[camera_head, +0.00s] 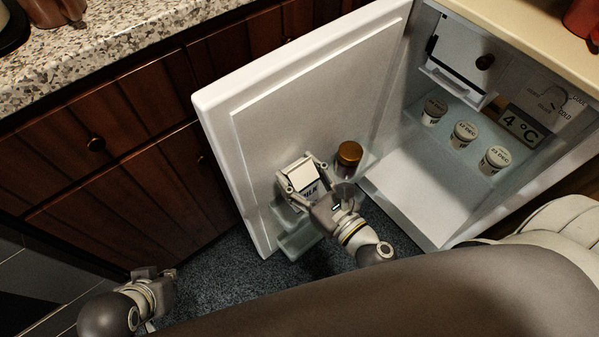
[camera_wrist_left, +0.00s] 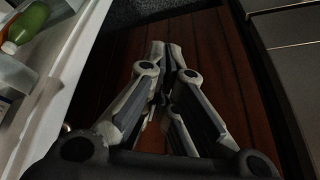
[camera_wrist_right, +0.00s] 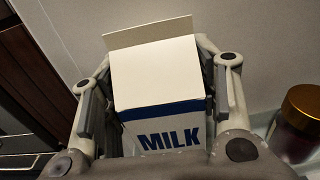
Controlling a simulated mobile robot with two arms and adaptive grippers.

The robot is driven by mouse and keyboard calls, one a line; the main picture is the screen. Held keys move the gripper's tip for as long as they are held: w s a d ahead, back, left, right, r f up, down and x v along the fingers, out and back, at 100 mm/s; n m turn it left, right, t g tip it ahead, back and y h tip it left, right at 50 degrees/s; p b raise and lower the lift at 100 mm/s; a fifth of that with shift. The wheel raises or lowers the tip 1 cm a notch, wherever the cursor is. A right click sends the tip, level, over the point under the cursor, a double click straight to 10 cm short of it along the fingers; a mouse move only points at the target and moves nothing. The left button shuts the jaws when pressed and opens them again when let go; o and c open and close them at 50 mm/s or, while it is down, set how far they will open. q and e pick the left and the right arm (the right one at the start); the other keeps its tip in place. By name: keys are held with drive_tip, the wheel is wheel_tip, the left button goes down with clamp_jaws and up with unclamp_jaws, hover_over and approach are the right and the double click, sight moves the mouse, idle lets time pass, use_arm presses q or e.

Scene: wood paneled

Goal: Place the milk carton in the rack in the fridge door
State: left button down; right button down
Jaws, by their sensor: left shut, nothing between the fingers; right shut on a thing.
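The milk carton (camera_head: 303,178) is white with a blue band and MILK lettering; it fills the middle of the right wrist view (camera_wrist_right: 155,75). My right gripper (camera_head: 296,180) is shut on it, one finger on each side, in front of the open fridge door's inner face (camera_head: 300,105). The door rack (camera_head: 298,241) shows low on the door, partly hidden by my right gripper and the carton. I cannot tell whether the carton's base touches the rack. My left gripper (camera_head: 155,275) is shut and empty at the lower left, also seen in the left wrist view (camera_wrist_left: 165,55).
A brown-lidded jar (camera_head: 348,156) stands at the door, right of the carton. Several lidded cups (camera_head: 464,133) stand on the fridge shelf (camera_head: 450,115). Wooden cabinets (camera_head: 110,150) lie left of the door.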

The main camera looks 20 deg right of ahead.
drive_tip(key=shift+f+b, duration=0.9)
drive_tip(key=shift+b, duration=0.05)
drive_tip(key=shift+f+b, duration=1.2)
drive_tip(key=shift+f, duration=0.25)
use_arm(q)
drive_tip(key=w+d+r+t+h, duration=0.1)
drive_tip(key=w+d+r+t, duration=0.2)
drive_tip(key=w+r+t, duration=0.3)
drive_tip(key=w+d+r+t+h, duration=0.2)
drive_tip(key=w+r+t, duration=0.4)
drive_tip(key=w, duration=0.3)
drive_tip(key=shift+d+r+m+b, duration=0.3)
drive_tip(key=shift+d+r, duration=0.25)
drive_tip(key=shift+r, duration=0.35)
drive_tip(key=shift+d+r+t+h, duration=0.1)
drive_tip(key=shift+r+t+h, duration=0.25)
drive_tip(key=shift+r, duration=0.25)
use_arm(e)
drive_tip(key=shift+f, duration=0.2)
use_arm(q)
drive_tip(key=shift+w+d+r+t+b, duration=0.15)
drive_tip(key=shift+r+t+b, duration=0.2)
drive_tip(key=shift+r, duration=0.35)
use_arm(e)
drive_tip(key=shift+f, duration=0.1)
